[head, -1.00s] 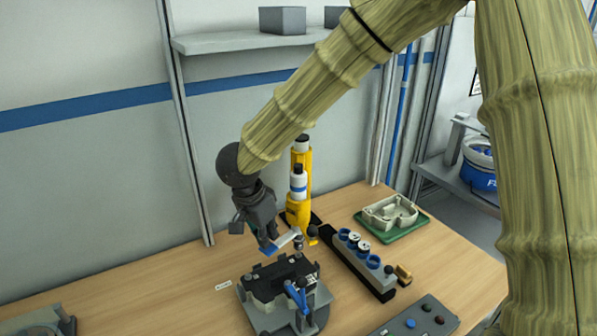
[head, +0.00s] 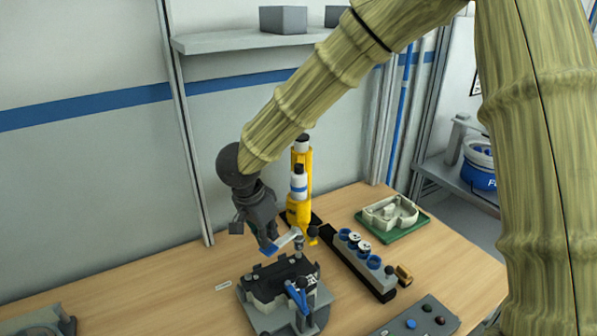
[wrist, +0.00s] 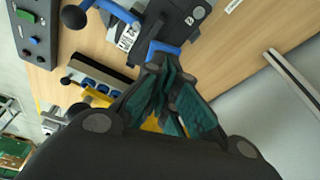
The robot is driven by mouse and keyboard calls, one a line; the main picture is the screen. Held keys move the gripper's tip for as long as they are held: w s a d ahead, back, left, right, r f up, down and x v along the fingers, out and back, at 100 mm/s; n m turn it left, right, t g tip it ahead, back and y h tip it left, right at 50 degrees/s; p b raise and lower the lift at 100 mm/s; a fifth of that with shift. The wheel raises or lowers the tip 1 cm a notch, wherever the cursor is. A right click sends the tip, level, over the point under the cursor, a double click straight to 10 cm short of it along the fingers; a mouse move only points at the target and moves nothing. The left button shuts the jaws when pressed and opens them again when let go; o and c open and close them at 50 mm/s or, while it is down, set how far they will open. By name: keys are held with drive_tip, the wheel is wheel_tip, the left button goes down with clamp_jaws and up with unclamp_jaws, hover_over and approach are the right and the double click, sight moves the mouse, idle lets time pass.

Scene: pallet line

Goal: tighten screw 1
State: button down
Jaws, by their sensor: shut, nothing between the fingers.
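My gripper (head: 266,240) is shut and empty, pointing down just above the far side of the grey fixture (head: 322,297). In the wrist view my gripper (wrist: 158,72) has its teal-padded fingers together, close to a blue clamp handle (wrist: 165,48); I cannot tell whether they touch. The fixture holds a dark housing (head: 272,281). A second blue handle (head: 297,299) is at its near side. A yellow power screwdriver (head: 298,210) stands upright behind the fixture, apart from my gripper. Screw 1 cannot be made out.
A black rack (head: 352,265) with blue and white round parts lies right of the fixture. Behind it is a green tray (head: 412,228) with a pale housing. A button box (head: 423,318) is at the front right.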

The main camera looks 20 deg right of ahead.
sight(268, 249)
drive_tip(key=shift+f, duration=0.1)
drive_tip(key=shift+s+a+b+x, duration=0.1)
drive_tip(key=shift+a+b+x, duration=0.05)
drive_tip(key=shift+x, duration=0.65)
drive_tip(key=shift+s+a+b+x, duration=0.1)
drive_tip(key=shift+a+x, duration=0.05)
drive_tip(key=shift+x, duration=0.6)
drive_tip(key=shift+s+a+b+x, duration=0.1)
drive_tip(key=shift+a+b+x, duration=0.1)
drive_tip(key=shift+x, duration=0.6)
drive_tip(key=shift+s+f+p, duration=0.15)
drive_tip(key=shift+f+p, duration=0.25)
drive_tip(key=shift+p, duration=0.15)
drive_tip(key=shift+r+p, duration=0.15)
drive_tip(key=shift+p, duration=0.6)
drive_tip(key=shift+f+p, duration=0.3)
drive_tip(key=shift+p, duration=0.15)
drive_tip(key=shift+r+p, duration=0.15)
drive_tip(key=shift+p, duration=0.5)
drive_tip(key=shift+f+p, duration=0.35)
drive_tip(key=shift+p, duration=0.1)
idle(0.5)
drive_tip(key=shift+p, duration=1.3)
idle(0.4)
